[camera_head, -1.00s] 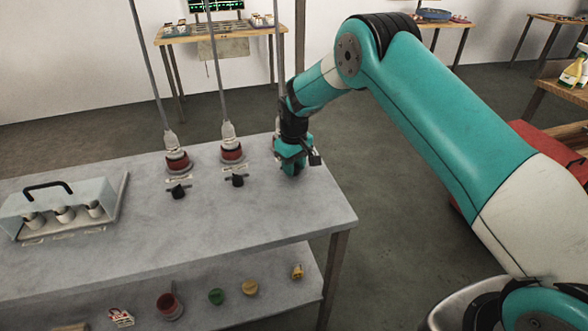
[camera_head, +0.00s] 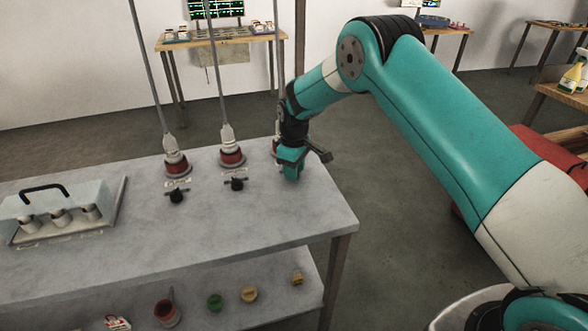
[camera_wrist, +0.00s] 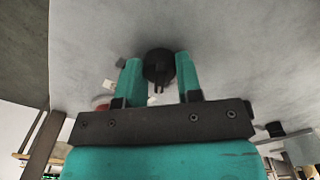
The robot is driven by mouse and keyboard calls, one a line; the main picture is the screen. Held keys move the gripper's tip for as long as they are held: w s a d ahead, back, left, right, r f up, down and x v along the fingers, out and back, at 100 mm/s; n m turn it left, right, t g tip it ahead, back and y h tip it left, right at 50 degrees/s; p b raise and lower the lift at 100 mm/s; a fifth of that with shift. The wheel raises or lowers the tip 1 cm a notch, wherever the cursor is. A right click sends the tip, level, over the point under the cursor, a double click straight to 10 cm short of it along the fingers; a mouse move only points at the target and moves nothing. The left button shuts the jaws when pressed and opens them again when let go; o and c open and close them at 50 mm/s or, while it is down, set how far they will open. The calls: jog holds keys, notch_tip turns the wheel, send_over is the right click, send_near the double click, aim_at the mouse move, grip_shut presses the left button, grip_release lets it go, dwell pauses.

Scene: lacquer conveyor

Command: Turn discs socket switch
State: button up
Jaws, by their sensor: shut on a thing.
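My gripper (camera_head: 291,174) points down at the right end of the grey bench, in front of the rightmost red socket (camera_head: 276,147), which it partly hides. In the wrist view its two teal fingers stand on either side of a black rotary switch knob (camera_wrist: 158,64) and are shut on it. The head view does not show that knob, as the gripper covers it. Two similar black switches, the middle one (camera_head: 237,184) and the left one (camera_head: 176,197), stand free, each before a red socket with a white plug: the middle socket (camera_head: 232,159) and the left socket (camera_head: 177,167).
Upright grey poles or cables rise from the plugs. A clear handled case (camera_head: 83,190) with white cylinders stands at the bench's left. The lower shelf (camera_head: 235,277) holds a red cup (camera_head: 166,312), a green disc (camera_head: 215,302) and yellow pieces. The bench's front right is clear.

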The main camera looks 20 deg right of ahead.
jog(key=o, duration=0.9)
jog(key=shift+o, duration=0.2)
jog(key=shift+r, duration=0.1)
notch_tip(320, 180, up, 17)
jog(key=b, duration=0.2)
jog(key=shift+r, duration=0.2)
jog(key=s+a+r+y, duration=0.1)
jog(key=s+r, duration=0.3)
jog(key=s, duration=0.4)
jog(key=s+a+r+y, duration=0.1)
jog(key=s+a+r, duration=0.15)
jog(key=s, duration=0.55)
jog(key=s+a+m+y, duration=0.1)
jog(key=s+m+y, duration=0.1)
jog(key=s, duration=2.1)
jog(key=shift+s+f, duration=0.15)
jog(key=shift+f, duration=0.25)
